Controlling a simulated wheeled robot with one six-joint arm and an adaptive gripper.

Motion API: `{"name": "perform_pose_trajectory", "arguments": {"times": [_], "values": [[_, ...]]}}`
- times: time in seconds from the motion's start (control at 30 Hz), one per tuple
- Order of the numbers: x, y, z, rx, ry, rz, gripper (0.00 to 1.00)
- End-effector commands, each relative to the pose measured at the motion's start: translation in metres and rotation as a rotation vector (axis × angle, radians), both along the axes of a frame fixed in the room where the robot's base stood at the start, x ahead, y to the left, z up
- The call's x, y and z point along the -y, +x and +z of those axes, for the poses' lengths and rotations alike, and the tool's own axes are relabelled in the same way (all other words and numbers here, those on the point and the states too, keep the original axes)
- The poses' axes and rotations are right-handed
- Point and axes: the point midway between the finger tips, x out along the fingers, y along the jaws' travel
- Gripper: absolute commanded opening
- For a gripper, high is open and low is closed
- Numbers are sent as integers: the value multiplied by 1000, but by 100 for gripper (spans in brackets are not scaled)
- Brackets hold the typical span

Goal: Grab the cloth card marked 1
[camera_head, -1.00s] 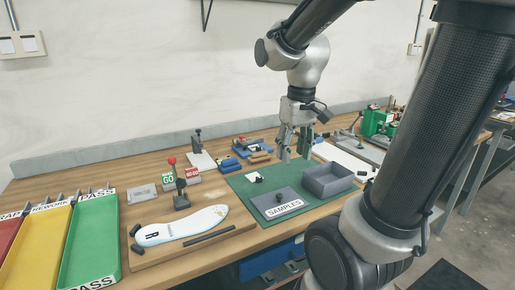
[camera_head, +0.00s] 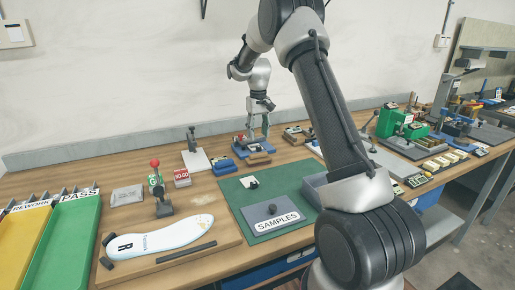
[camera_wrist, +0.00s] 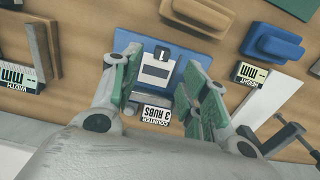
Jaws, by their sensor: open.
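A pale card (camera_wrist: 156,70) with a grey band lies on a blue base (camera_wrist: 178,70) in the wrist view. A dark tab (camera_wrist: 162,53) at its far end carries a small white mark that looks like a 1. My gripper (camera_wrist: 162,75) is open, its green-padded fingers on either side of the card and apart from it. In the head view my gripper (camera_head: 258,136) points down over the blue fixture (camera_head: 240,149) at the back of the bench. The card cannot be made out there.
A label reading COUNTER 3 RUBS (camera_wrist: 155,115) stands by the blue base. Another blue block (camera_wrist: 272,45) lies to the right in the wrist view. A green mat (camera_head: 232,190) with a SAMPLES box, a white insole (camera_head: 160,238) and a NO-GO block (camera_head: 182,178) are nearer.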

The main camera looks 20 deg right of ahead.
Motion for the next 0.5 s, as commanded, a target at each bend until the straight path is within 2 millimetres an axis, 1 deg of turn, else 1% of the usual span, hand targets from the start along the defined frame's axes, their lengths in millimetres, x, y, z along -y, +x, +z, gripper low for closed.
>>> {"name": "perform_pose_trajectory", "arguments": {"times": [0.3, 0.4, 0.5], "values": [[-1, -2, -47, -2, 0, 0, 45], [-1, -1, -55, -2, 0, 0, 45], [-1, -1, -56, 0, 0, -1, 45]]}}
